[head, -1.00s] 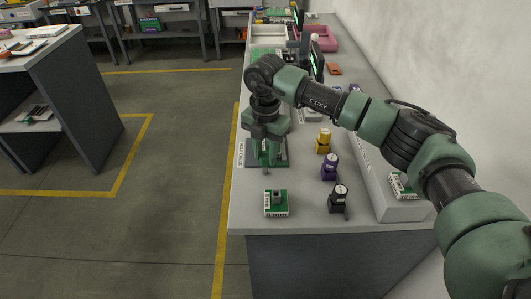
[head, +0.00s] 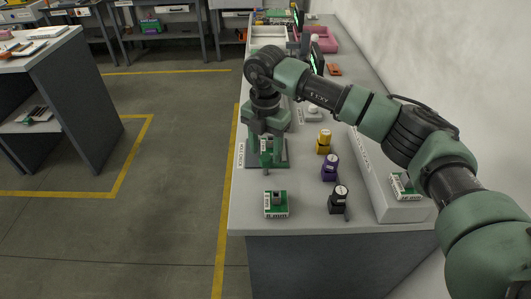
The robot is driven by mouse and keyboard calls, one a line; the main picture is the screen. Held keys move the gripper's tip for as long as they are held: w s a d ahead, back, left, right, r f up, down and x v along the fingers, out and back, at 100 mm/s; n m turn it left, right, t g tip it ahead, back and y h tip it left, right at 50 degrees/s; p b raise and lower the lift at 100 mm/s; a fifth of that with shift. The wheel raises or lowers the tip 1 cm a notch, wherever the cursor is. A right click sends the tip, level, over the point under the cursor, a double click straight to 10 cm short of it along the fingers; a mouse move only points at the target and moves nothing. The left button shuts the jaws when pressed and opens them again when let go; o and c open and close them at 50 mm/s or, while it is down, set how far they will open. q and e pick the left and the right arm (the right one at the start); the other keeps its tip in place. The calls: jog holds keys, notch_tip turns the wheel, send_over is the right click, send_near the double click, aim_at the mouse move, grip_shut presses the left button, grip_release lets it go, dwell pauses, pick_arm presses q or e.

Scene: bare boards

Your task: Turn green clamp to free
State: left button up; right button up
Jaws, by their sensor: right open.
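The green clamp (head: 281,162) stands on the near left part of the bench, with a dark green base plate. My right gripper (head: 265,146) points down over it from above, with fingers apart around or just above its upper part; contact cannot be made out. The gripper hides most of the clamp's top, so its turning part and setting cannot be read. My left gripper is out of view.
A green board (head: 276,207) lies nearer the bench's front edge. Yellow (head: 324,143), purple (head: 330,170) and black (head: 338,198) knobbed blocks stand to the right. A grey sloped box (head: 385,190) runs along the wall. Trays sit at the back.

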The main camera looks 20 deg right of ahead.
aim_at(266, 157)
notch_tip(266, 157, up, 6)
jog(key=shift+r+b, duration=0.1)
jog(key=shift+b, duration=0.3)
